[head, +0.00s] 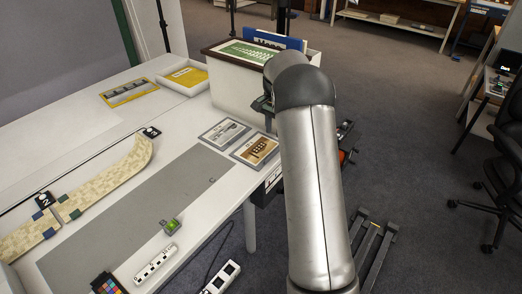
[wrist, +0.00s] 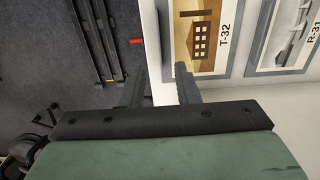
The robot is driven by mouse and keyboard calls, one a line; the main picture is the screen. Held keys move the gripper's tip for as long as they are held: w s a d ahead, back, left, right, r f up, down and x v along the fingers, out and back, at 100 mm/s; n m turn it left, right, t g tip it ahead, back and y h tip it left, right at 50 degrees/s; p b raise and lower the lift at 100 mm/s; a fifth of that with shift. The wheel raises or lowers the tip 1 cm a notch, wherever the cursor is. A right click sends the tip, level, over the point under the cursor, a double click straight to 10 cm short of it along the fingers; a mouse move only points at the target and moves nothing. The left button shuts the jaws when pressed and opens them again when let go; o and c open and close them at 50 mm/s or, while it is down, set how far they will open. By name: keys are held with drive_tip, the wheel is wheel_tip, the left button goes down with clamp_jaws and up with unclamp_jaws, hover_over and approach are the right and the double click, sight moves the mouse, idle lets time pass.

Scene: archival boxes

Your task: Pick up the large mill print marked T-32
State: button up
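The T-32 print (head: 255,150) is a brown picture of a mill-like building in a grey frame. It lies flat at the table's right edge in the head view. In the wrist view the T-32 print (wrist: 203,38) is upper middle, its label readable and its top part cut off. My gripper (wrist: 161,70) is open and empty, its two fingers apart, with the white table edge showing between them. The right finger is close to the print's lower left corner in the picture; I cannot tell whether it touches.
A grey R-31 print (head: 224,133) lies left of T-32, close beside it. A white box (head: 232,88) with a green picture on top stands behind. A yellow print (head: 129,91) and a tray (head: 185,80) lie farther back. The grey mat (head: 130,220) is mostly clear.

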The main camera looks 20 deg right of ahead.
sight(273, 150)
wheel_tip(273, 150, down, 10)
drive_tip(key=shift+s+f+p, duration=0.1)
drive_tip(key=shift+p, duration=0.2)
clamp_jaws()
